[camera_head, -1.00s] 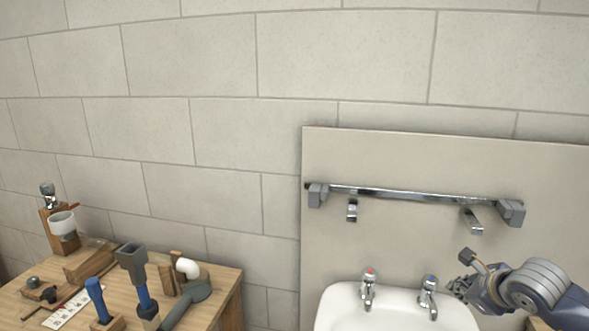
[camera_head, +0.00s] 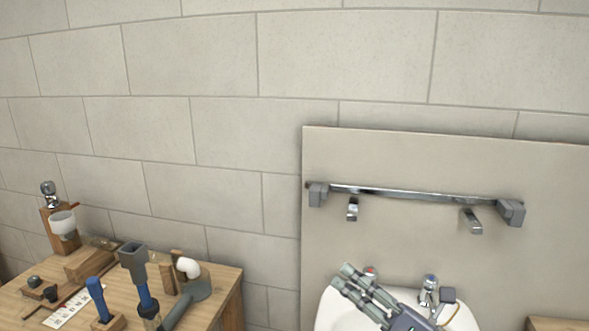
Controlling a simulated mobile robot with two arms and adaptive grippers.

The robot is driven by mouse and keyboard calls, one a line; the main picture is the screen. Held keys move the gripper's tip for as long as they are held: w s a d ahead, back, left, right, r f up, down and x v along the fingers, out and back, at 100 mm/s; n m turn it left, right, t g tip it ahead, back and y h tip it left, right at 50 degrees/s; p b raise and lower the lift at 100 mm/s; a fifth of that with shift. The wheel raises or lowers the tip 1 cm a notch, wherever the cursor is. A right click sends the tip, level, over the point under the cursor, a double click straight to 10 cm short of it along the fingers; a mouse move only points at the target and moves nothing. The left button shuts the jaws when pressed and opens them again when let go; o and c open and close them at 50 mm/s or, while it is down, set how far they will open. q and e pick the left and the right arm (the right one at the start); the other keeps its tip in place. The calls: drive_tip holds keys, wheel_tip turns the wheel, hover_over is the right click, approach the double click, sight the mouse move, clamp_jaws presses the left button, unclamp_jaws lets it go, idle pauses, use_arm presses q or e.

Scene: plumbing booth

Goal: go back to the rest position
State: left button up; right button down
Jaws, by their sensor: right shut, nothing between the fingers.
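My right gripper (camera_head: 344,276) is in front of the white sink (camera_head: 323,318) at the bottom of the head view. Its fingers point up and left, closed together with nothing between them. It covers much of the basin and most of the left tap (camera_head: 371,272), of which only the red-marked top shows. The right tap (camera_head: 429,284) stands clear on the sink's back rim, just right of and behind the gripper in the picture. My left gripper is not in view.
A chrome bar (camera_head: 410,194) on grey brackets crosses the wall panel (camera_head: 400,155) above the sink. At the lower left, a wooden bench (camera_head: 228,281) carries several tools and fittings. Another wooden surface (camera_head: 560,324) shows at the bottom right. The upper wall is bare.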

drive_tip(key=d+m+t+h, duration=0.7)
drive_tip(key=d+m+h, duration=0.25)
drive_tip(key=m, duration=0.75)
drive_tip(key=s+d+f+m+g+h, duration=0.3)
drive_tip(key=d+f+m+g+h, duration=0.1)
drive_tip(key=f+m, duration=0.4)
drive_tip(key=s+d+f+m+g+h, duration=0.35)
drive_tip(key=f+m+h, duration=0.2)
drive_tip(key=f, duration=0.45)
drive_tip(key=s+a+f+m+g+y, duration=0.25)
drive_tip(key=s+f+g, duration=0.35)
drive_tip(key=s, duration=0.4)
drive_tip(key=s+a+f+m+g+y, duration=0.2)
drive_tip(key=s+a+f+g, duration=0.25)
drive_tip(key=s+f, duration=0.5)
wheel_tip(320, 180, down, 26)
drive_tip(key=s+g, duration=0.1)
drive_tip(key=s, duration=0.1)
drive_tip(key=s+d+f, duration=0.2)
drive_tip(key=s+f, duration=0.5)
drive_tip(key=s, duration=0.1)
drive_tip(key=s+d+f+g, duration=0.1)
drive_tip(key=s+f, duration=0.7)
drive_tip(key=shift+s+d+n, duration=0.35)
drive_tip(key=shift+d+n, duration=0.05)
